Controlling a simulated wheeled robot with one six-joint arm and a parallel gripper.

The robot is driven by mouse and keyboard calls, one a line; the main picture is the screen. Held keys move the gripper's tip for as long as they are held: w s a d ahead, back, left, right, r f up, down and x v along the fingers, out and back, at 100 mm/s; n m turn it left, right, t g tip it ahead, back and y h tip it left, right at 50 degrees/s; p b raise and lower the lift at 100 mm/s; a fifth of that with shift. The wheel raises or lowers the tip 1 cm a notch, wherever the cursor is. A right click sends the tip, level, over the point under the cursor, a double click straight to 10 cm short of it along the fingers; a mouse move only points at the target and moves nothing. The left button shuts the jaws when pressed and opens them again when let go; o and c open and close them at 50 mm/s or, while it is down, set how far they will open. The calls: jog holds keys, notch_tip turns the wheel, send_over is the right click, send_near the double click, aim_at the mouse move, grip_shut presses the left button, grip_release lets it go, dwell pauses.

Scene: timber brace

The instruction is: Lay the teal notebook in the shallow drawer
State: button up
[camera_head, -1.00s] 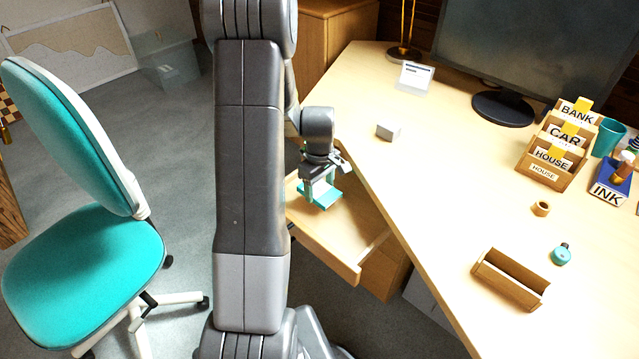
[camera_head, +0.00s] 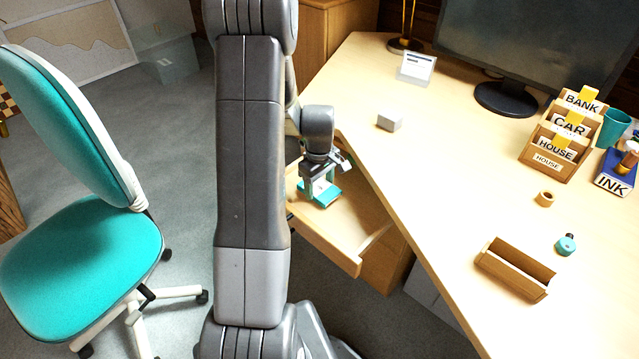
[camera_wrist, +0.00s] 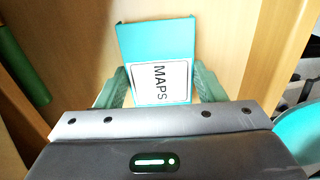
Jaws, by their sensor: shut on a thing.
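The teal notebook (camera_head: 327,197) is in my gripper (camera_head: 319,188), over the open shallow drawer (camera_head: 325,238) under the desk's left edge. In the wrist view the notebook (camera_wrist: 157,42) has a white label reading MAPS, and the fingers of my gripper (camera_wrist: 160,90) are on its two sides. The drawer's pale wooden floor (camera_wrist: 215,30) shows behind it. I cannot tell whether the notebook touches the drawer floor. My arm hides the left part of the drawer.
The desk (camera_head: 410,190) overhangs the drawer's right side. On it are a small grey box (camera_head: 389,122), a card sorter (camera_head: 560,145), a wooden tray (camera_head: 515,268) and a monitor (camera_head: 540,50). A green cylinder (camera_wrist: 24,65) shows in the wrist view. A teal chair (camera_head: 80,255) stands left.

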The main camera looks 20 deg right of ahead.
jog(key=shift+f, duration=0.3)
jog(key=o, duration=1.1)
jog(key=shift+c, duration=0.2)
notch_tip(320, 180, up, 14)
jog(key=p, duration=0.2)
jog(key=shift+f, duration=0.1)
